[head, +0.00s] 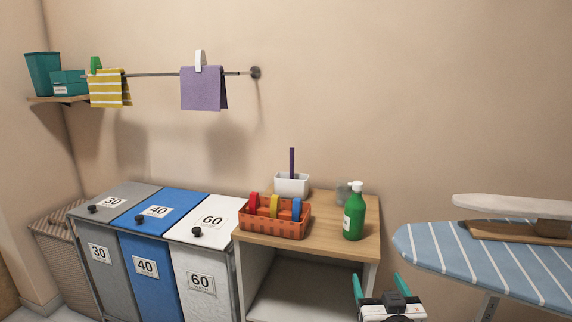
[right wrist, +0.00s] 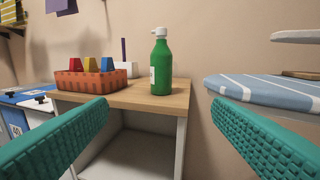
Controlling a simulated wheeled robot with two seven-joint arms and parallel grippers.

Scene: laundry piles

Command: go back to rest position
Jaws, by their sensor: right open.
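My right gripper (head: 384,284) shows at the bottom of the head view, in front of the small cabinet's right side and left of the ironing board. In the right wrist view its two green ridged fingers (right wrist: 165,130) are wide apart with nothing between them. A green bottle with a white pump top (head: 354,212) stands upright on the wooden cabinet top, beyond the fingers; it also shows in the right wrist view (right wrist: 161,66). The gripper is apart from it. My left gripper is not in view.
The wooden-topped cabinet (head: 322,240) bears an orange basket (head: 275,226) with coloured pegs and a white cup (head: 292,184). Bins marked 30, 40 and 60 (head: 158,211) stand left. An ironing board (head: 480,255) stands right. A rail (head: 150,74) holds yellow and purple cloths.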

